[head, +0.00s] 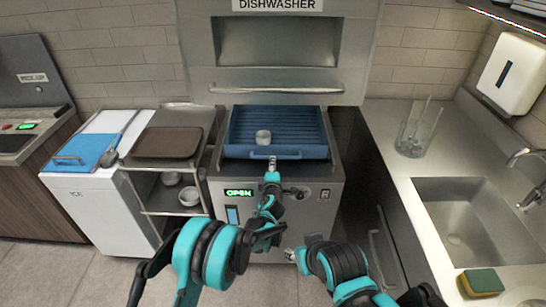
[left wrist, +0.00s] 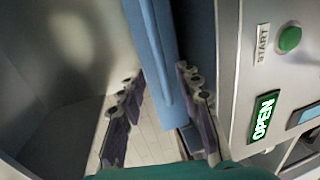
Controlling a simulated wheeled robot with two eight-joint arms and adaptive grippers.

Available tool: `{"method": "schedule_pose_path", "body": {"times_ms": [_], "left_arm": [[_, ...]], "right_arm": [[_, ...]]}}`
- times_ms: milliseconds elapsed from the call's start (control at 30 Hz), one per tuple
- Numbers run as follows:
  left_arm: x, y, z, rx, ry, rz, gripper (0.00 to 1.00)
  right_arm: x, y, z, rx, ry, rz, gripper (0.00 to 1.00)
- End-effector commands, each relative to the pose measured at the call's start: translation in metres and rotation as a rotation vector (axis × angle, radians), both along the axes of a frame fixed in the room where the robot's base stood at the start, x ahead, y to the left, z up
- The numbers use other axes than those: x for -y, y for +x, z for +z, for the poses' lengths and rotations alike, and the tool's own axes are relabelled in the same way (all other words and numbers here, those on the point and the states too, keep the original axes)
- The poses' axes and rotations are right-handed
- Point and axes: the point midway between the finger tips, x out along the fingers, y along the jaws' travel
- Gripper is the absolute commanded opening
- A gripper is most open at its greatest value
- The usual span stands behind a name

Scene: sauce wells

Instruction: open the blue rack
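The blue rack (head: 234,137) sits in the open dishwasher (head: 335,215), with a small metal cup (head: 263,137) standing in it. Its front bar (head: 300,153) faces me. My left gripper (head: 272,162) is at the middle of that front edge. In the left wrist view its two fingers (left wrist: 158,92) are apart, with the rack's blue front (left wrist: 150,30) running between and beyond them. I cannot tell whether either finger touches it. My right gripper (head: 291,255) is low in front of the dishwasher, away from the rack; its fingers are too small to read.
A green OPEN display (head: 238,193) is lit on the dishwasher front. On the left is a metal cart (head: 150,198) with a brown tray (head: 167,142) and bowls below. On the right are a counter, a glass (head: 410,140), a sink (head: 465,225) and a sponge (head: 482,282).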

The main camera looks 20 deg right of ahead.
Motion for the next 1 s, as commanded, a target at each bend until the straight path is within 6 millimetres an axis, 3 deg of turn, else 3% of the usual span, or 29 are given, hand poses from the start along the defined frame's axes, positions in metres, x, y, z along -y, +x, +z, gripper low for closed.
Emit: {"method": "schedule_pose_path", "body": {"times_ms": [433, 833, 867, 1000], "left_arm": [[0.018, 0.061, -0.016, 0.000, -0.006, 0.000, 0.34], [0.021, 0.072, -0.016, -0.001, -0.007, 0.000, 0.34], [0.021, 0.072, -0.016, -0.001, -0.007, 0.000, 0.32], [0.021, 0.072, -0.016, -0.001, -0.006, 0.000, 0.00]], "right_arm": [[0.000, 0.000, -0.018, 0.000, 0.000, 0.000, 0.40], [0.000, 0.000, -0.020, 0.000, 0.000, 0.000, 0.40], [0.000, 0.000, -0.020, 0.000, 0.000, 0.000, 0.40], [0.000, 0.000, -0.020, 0.000, 0.000, 0.000, 0.40]]}}
